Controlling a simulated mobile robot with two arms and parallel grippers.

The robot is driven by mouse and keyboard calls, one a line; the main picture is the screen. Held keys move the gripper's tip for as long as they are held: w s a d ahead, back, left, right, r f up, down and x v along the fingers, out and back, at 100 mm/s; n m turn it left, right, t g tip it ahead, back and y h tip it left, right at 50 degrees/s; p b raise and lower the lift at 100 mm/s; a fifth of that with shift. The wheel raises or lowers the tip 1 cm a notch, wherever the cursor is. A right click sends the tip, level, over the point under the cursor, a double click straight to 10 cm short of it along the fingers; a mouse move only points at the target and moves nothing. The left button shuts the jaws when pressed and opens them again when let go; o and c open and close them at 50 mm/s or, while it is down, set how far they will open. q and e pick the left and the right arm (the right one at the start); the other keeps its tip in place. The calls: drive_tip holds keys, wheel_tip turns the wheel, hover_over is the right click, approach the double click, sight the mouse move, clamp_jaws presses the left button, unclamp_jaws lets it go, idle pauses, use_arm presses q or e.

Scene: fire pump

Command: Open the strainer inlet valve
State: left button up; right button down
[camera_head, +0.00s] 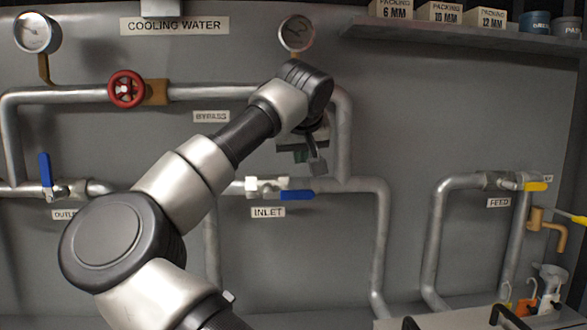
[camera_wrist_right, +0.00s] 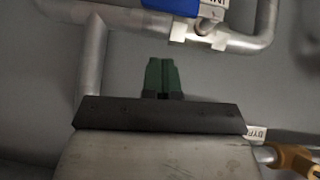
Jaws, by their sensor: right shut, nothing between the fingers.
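The inlet valve (camera_head: 265,187) is on the horizontal pipe above the INLET label (camera_head: 268,212). Its blue lever (camera_head: 297,195) lies flat along the pipe, pointing right. In the right wrist view the valve body (camera_wrist_right: 198,33) and the blue lever (camera_wrist_right: 172,5) are at the top edge, the lever partly cut off. My right gripper (camera_head: 316,168) is in front of the panel, just above the lever in the head view. Its green fingers (camera_wrist_right: 162,62) are together and empty, apart from the lever in the wrist view. My left gripper is not in view.
The outlet valve's blue lever (camera_head: 45,169) stands upright at the left. A red bypass handwheel (camera_head: 126,89) is on the upper pipe. The feed valve's yellow lever (camera_head: 536,187) is at the right. A shelf (camera_head: 450,36) with boxes runs along the upper right.

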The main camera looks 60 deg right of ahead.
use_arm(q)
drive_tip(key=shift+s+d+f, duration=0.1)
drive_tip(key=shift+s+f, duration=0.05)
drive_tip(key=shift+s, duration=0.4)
use_arm(e)
drive_tip(key=s+a+r, duration=0.3)
drive_tip(key=s+r, duration=0.1)
drive_tip(key=shift+r, duration=0.2)
drive_tip(key=shift+w, duration=0.15)
drive_tip(key=shift+f, duration=0.1)
